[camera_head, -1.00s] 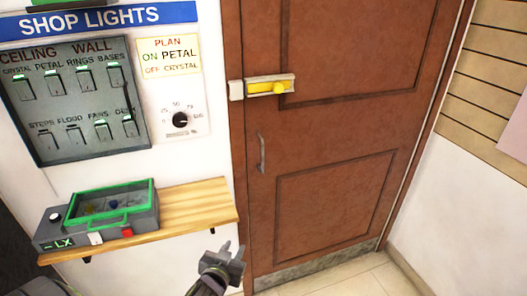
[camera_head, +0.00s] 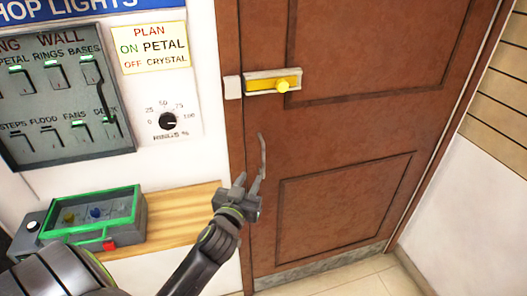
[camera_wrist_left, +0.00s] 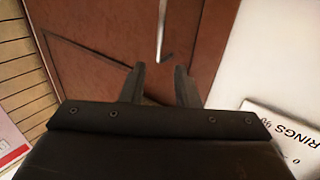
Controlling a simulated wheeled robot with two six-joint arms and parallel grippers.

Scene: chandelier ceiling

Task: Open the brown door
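The brown door (camera_head: 350,130) stands shut in its frame. Its grey vertical handle (camera_head: 262,158) is near the door's left edge. Above it is a yellow sliding bolt (camera_head: 272,82) with a round knob; the bolt's left end is close to a white keeper on the frame. My left gripper (camera_head: 248,184) is open and empty, just below and in front of the handle. In the left wrist view the handle (camera_wrist_left: 161,35) shows beyond and between the open fingertips, apart from them. My right gripper is not in view.
A wooden shelf (camera_head: 180,215) on the wall left of the door holds a grey box with a green-framed lid (camera_head: 92,215). A switch panel (camera_head: 60,95) and a dial (camera_head: 167,121) are above it. Slatted wall (camera_head: 505,100) is at right.

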